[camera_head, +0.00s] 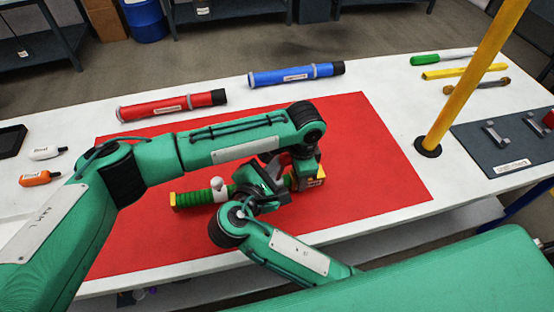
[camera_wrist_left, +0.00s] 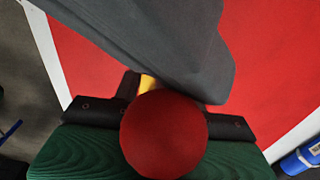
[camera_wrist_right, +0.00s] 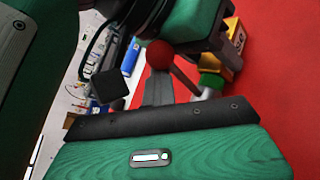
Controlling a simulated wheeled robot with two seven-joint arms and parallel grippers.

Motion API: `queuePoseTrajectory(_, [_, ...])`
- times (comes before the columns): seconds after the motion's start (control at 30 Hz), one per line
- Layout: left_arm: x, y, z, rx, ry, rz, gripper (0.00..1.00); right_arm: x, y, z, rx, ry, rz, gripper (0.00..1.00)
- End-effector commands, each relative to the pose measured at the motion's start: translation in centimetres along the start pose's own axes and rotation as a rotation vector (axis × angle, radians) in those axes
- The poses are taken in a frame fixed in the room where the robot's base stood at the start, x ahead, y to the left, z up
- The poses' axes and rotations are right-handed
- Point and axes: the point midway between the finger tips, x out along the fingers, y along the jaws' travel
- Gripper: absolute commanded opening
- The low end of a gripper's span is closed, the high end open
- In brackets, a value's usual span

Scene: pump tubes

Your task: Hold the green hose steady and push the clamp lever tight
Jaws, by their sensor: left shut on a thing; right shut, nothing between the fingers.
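The green hose (camera_head: 205,197) lies on the red mat with its yellow end to the left and a pale rounded piece on top. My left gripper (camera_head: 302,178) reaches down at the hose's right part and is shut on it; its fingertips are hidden. The clamp lever has a red ball knob (camera_wrist_right: 159,54) on a thin arm running to a silver clamp part (camera_wrist_right: 206,93). The knob also shows large in the left wrist view (camera_wrist_left: 164,134). My right gripper (camera_wrist_right: 157,90) is shut and empty, its tip close beside the knob; I cannot tell whether they touch.
A red tube (camera_head: 172,105) and a blue tube (camera_head: 296,75) lie behind the red mat (camera_head: 380,185). A yellow post (camera_head: 470,80) stands at right, near a dark panel (camera_head: 505,150). The mat's right side is clear. My two arms are close together.

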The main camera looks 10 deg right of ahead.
Motion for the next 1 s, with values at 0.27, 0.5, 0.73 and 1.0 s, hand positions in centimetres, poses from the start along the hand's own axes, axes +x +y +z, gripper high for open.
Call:
queuePoseTrajectory(0.27, [0.8,-0.9,1.1,-0.016,-0.017,-0.005,0.05,-1.0,1.0,0.2,0.016,-0.017,0.0,0.0])
queuePoseTrajectory(0.5, [0.8,-0.9,1.1,-0.016,-0.016,-0.004,0.05,-1.2,1.1,0.0,0.015,-0.014,0.003,0.0])
queuePoseTrajectory(0.73, [0.8,-0.9,1.1,-0.017,-0.016,-0.004,0.05,-1.8,1.5,-0.5,0.016,-0.01,0.003,0.0])
queuePoseTrajectory(1.0, [0.6,-0.8,0.9,-0.014,-0.011,-0.003,0.03,-3.7,2.8,-2.0,0.013,-0.008,0.003,0.0])
